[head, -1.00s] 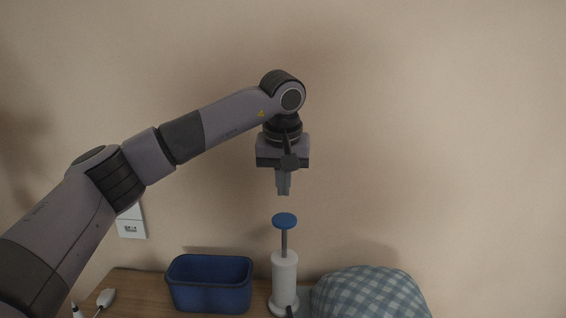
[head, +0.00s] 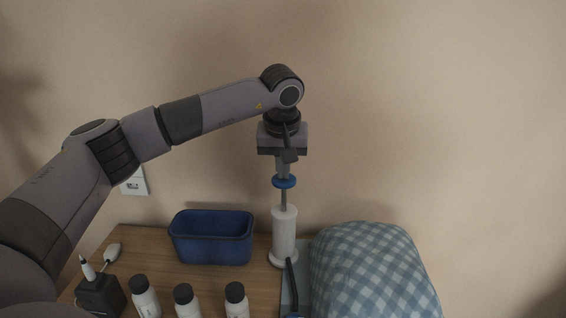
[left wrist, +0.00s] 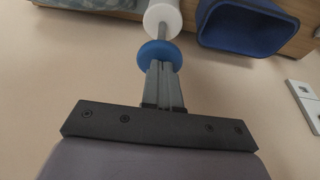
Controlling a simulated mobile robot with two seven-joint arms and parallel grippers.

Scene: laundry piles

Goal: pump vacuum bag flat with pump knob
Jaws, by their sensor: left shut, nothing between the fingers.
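The pump stands upright on the table, with a white cylinder (head: 284,235), a grey rod and a round blue knob (head: 285,182) on top. The rod is drawn well out of the cylinder. My left gripper (head: 283,174) points down with its fingers shut and empty, their tips at the top of the knob. In the left wrist view the shut fingers (left wrist: 163,78) meet the blue knob (left wrist: 160,54); firm contact is hard to tell. The vacuum bag (head: 368,270), blue-and-white checked, is puffed up right of the pump. My right gripper is not in view.
A blue bin (head: 212,237) stands left of the pump. Several white bottles with black caps, one a bottle (head: 184,301), stand at the front. A black box (head: 100,296) is at the front left. A wall rises behind the table (head: 150,243).

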